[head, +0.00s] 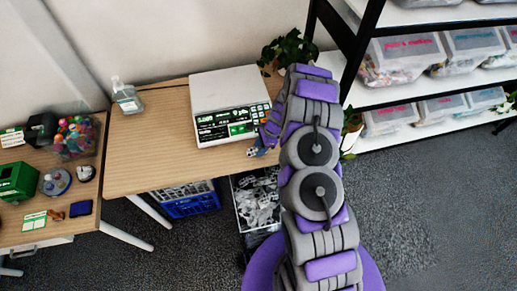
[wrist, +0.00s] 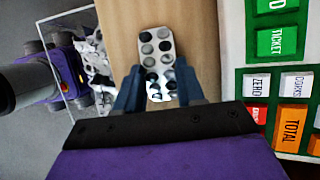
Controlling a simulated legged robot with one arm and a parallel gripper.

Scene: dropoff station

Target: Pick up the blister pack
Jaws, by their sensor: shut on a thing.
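One end sticks out past the fingertips over the wooden table (wrist: 198,45). In the head view my gripper (head: 263,143) is at the table's front right edge, beside the white scale (head: 228,90). The pack is small and mostly hidden there. I cannot tell whether it touches the table.
The scale's keypad (wrist: 285,95) is close on the right in the wrist view. A clear bin of crumpled white items (head: 257,203) and a blue crate (head: 190,203) stand below the table. A bottle (head: 126,97) stands at the back left; the table's middle is clear.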

